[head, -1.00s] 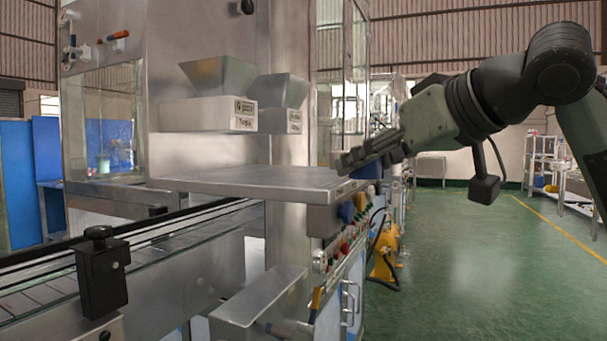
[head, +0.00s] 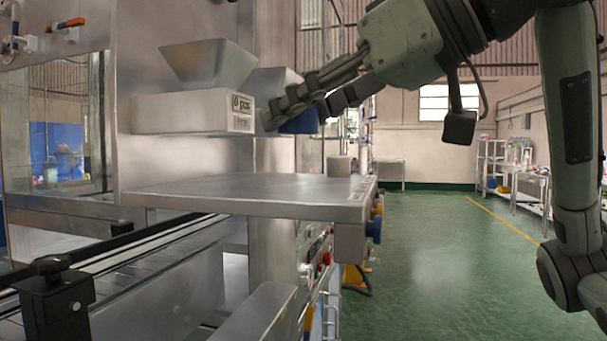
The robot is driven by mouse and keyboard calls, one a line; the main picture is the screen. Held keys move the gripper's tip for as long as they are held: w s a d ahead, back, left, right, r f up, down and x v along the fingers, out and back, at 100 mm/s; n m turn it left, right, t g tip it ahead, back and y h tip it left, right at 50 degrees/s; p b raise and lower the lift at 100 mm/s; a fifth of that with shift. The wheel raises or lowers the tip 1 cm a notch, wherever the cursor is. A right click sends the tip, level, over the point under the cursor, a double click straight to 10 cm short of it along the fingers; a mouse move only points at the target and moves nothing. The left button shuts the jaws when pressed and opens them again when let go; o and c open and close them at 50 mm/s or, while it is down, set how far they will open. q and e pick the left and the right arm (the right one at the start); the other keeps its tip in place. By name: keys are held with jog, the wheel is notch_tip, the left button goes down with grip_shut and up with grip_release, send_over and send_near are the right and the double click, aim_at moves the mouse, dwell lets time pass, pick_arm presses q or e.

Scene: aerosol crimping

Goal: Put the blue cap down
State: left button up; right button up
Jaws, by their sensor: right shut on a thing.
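My right gripper (head: 298,110) comes in from the upper right in the head view. It is shut on the blue cap (head: 303,122), which shows partly below and between the dark fingers; the fingers hide the rest. The gripper and cap are above the steel shelf (head: 240,193), with a gap between, near the white boxes at its back. The shelf's top is flat and bare. My left gripper is not in view.
A white box with a steel hopper (head: 208,62) stands behind the shelf, with a second hopper (head: 272,86) beside it. A blue knob (head: 374,228) sits at the shelf's right end. A conveyor (head: 120,262) runs below left. Green floor (head: 430,260) is clear at right.

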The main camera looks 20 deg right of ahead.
send_over(302, 193)
notch_tip(302, 193, down, 3)
jog(key=shift+w+d+r, duration=0.1)
notch_tip(302, 193, down, 4)
jog(key=shift+r+b, duration=0.1)
jog(key=shift+b, duration=0.4)
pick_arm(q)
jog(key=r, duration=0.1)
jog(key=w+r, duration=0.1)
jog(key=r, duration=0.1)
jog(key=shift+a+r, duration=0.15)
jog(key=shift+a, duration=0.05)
pick_arm(e)
jog(key=o, duration=0.7)
jog(key=shift+f, duration=0.2)
